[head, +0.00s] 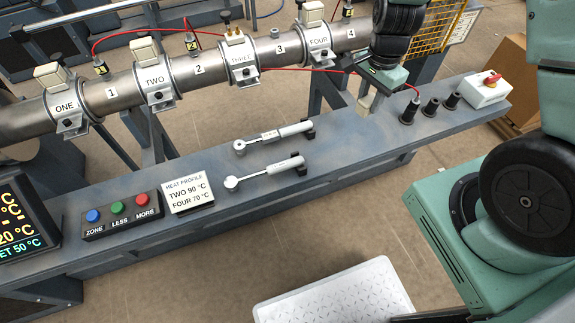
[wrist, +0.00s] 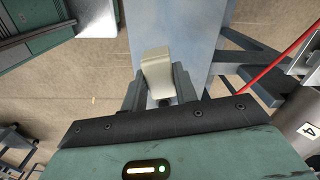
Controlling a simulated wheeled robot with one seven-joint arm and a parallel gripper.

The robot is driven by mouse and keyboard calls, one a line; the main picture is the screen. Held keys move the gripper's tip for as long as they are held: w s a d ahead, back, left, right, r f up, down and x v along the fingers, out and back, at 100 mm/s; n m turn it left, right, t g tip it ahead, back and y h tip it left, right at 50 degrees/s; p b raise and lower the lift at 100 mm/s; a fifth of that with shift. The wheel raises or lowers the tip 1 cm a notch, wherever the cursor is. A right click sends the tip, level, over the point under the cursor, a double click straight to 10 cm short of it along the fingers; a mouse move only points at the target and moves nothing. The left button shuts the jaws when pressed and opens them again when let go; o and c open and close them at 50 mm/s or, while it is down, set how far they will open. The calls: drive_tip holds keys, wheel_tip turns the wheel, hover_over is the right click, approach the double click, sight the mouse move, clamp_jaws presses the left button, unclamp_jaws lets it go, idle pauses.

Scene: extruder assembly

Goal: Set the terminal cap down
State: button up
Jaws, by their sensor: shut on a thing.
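My gripper (head: 375,88) is shut on the cream terminal cap (head: 364,106), low over the right part of the grey-blue bench (head: 340,144). The cap also shows between the fingers in the wrist view (wrist: 157,70). I cannot tell whether it touches the bench top. Heater band THREE (head: 240,58) on the barrel has its brass terminals (head: 235,36) bare. Bands ONE (head: 67,107), TWO (head: 155,80) and FOUR (head: 317,42) carry cream caps.
The bench between wrenches and sockets is clear.

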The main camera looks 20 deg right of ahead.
drive_tip(key=m, duration=0.1)
drive_tip(key=f+b, duration=0.1)
drive_tip(key=m, duration=0.1)
drive_tip(key=shift+s+d+f+m, duration=0.2)
drive_tip(key=shift+s+d+m, duration=0.05)
drive_tip(key=shift+s+m, duration=0.1)
wheel_tip(320, 180, down, 10)
drive_tip(key=shift+r+b, duration=0.1)
drive_tip(key=shift+b, duration=0.75)
drive_tip(key=shift+f, duration=0.25)
drive_tip(key=o, duration=1)
drive_tip(key=shift+r, duration=0.2)
